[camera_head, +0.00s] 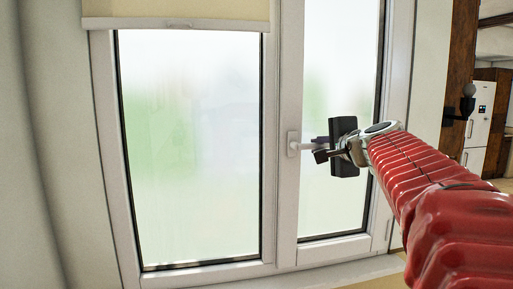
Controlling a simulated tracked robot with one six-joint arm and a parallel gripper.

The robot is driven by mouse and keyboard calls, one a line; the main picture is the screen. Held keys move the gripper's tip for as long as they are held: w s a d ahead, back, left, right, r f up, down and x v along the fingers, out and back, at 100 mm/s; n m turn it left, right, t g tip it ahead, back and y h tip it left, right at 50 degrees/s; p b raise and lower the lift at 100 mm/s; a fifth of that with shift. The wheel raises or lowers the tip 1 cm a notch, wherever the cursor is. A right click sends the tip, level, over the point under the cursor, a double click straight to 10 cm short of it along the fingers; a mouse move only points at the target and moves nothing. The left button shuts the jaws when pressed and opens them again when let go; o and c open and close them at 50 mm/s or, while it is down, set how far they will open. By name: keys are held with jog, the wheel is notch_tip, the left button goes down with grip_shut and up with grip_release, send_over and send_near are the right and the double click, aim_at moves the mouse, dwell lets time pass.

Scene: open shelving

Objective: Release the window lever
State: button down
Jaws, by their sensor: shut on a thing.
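The window lever (302,146) is white and mounted on the frame between the two panes. Its handle points to the right, about level. My gripper (323,148) comes in from the right in front of the right pane and is shut on the outer end of the lever. The dark fingers hide that end. The lever's base plate (292,143) shows to the left of the fingers. The window (270,190) has white frames and frosted panes and looks shut.
A cream blind (175,10) hangs over the top of the left pane. A sill (345,276) runs below the window. To the right are a wooden post (460,60), a dark wall fitting (466,104) and a white fridge (478,125) beyond. A plain wall is at the left.

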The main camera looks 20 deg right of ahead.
jog(key=shift+a+f, duration=0.1)
jog(key=c, duration=1.7)
grip_release()
jog(key=shift+c, duration=0.2)
